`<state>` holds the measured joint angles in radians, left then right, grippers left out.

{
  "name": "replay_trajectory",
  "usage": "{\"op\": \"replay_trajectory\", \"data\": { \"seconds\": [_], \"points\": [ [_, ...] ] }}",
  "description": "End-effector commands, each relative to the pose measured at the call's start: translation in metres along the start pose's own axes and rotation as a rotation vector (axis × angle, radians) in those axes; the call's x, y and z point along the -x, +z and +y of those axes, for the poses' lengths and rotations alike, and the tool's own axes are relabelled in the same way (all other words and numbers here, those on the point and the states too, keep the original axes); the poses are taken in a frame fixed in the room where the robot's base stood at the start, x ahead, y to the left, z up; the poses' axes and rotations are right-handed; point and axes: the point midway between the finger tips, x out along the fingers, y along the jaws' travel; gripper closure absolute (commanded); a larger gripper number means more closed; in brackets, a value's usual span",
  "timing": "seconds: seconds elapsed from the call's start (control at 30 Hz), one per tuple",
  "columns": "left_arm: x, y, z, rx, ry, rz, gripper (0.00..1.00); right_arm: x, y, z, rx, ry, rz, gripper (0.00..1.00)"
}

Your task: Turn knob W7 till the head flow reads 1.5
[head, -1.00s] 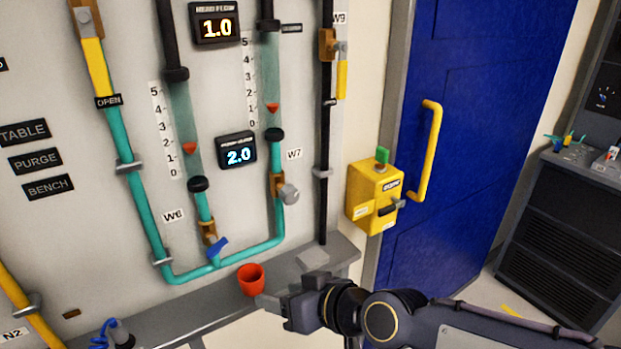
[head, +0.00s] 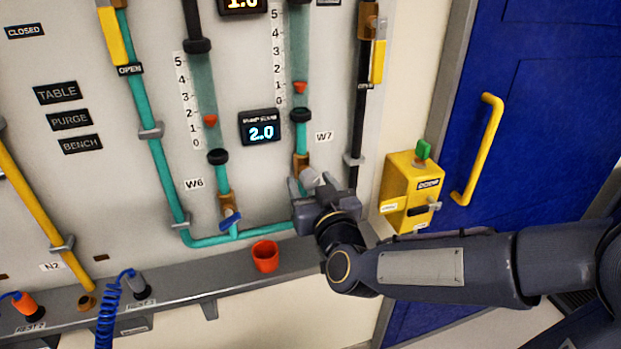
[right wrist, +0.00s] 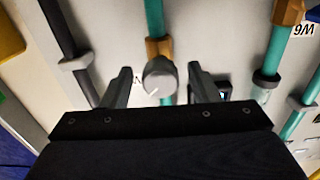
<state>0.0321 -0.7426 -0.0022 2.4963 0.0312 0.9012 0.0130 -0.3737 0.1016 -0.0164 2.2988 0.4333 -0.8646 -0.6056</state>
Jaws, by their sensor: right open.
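Knob W7 is a grey round knob (head: 309,178) on a brass valve on the teal pipe, below the W7 label (head: 324,136). In the head view my right gripper (head: 312,183) is at the knob and partly covers it. In the right wrist view the knob (right wrist: 160,80), with a white pointer line, sits between the two open fingers of the gripper (right wrist: 159,70), with a gap on each side. The upper display (head: 242,4) is cut by the top edge and appears to read 1.0. The lower display (head: 262,127) reads 2.0. My left gripper is not seen.
Valve W6 with a blue handle (head: 231,219) is to the left. A red cup (head: 265,256) stands on the grey ledge (head: 190,287) below. A yellow box (head: 404,190) and the blue door's yellow handle (head: 480,150) are to the right.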

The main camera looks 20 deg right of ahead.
Motion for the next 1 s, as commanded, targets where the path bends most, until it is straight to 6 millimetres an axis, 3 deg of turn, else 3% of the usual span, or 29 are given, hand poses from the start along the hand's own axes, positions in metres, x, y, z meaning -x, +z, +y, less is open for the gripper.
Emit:
{"op": "replay_trajectory", "data": {
  "seconds": [0.17,0.47,0.8,1.0],
  "points": [
    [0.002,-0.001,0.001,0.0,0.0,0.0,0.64,-0.015,0.0,0.0,-0.001,0.0,0.0,0.45],
    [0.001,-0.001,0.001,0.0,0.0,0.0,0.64,-0.017,0.0,0.0,-0.001,0.0,0.0,0.46],
    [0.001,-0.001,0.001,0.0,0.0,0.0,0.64,-0.017,0.0,0.0,-0.001,0.0,0.0,0.89],
    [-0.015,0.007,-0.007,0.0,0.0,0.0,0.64,-0.017,0.005,0.0,-0.121,0.0,0.005,0.89]
  ]
}}
